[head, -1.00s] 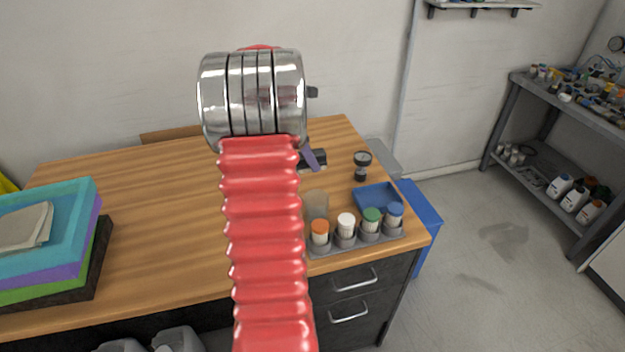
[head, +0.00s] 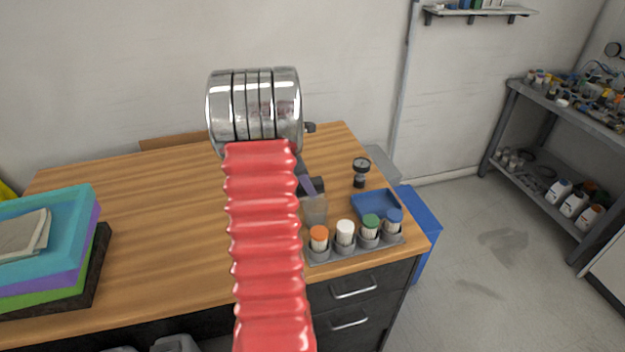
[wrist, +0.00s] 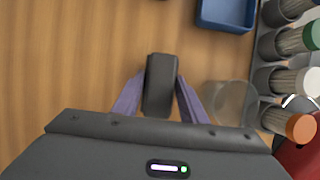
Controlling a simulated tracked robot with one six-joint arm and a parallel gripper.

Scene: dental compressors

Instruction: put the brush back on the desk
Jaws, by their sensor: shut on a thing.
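The brush (wrist: 160,72) shows as a dark, blocky shape in the wrist view. My gripper (wrist: 158,84), with two purple fingers, is shut on it, one finger on each side. In the head view the brush (head: 318,184) is a small dark shape beside a purple finger, partly hidden by my arm. It is over the right part of the wooden desk (head: 170,215). I cannot tell whether it touches the desk top. The bare wood of the desk (wrist: 60,60) lies beneath it in the wrist view.
A translucent cup (head: 314,211) stands close to the right of my gripper. A grey rack (head: 350,250) of capped containers, a blue tray (head: 375,204) and a dark gauge (head: 361,170) are nearby. Stacked coloured slabs (head: 50,245) lie at the left. The desk's middle is clear.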

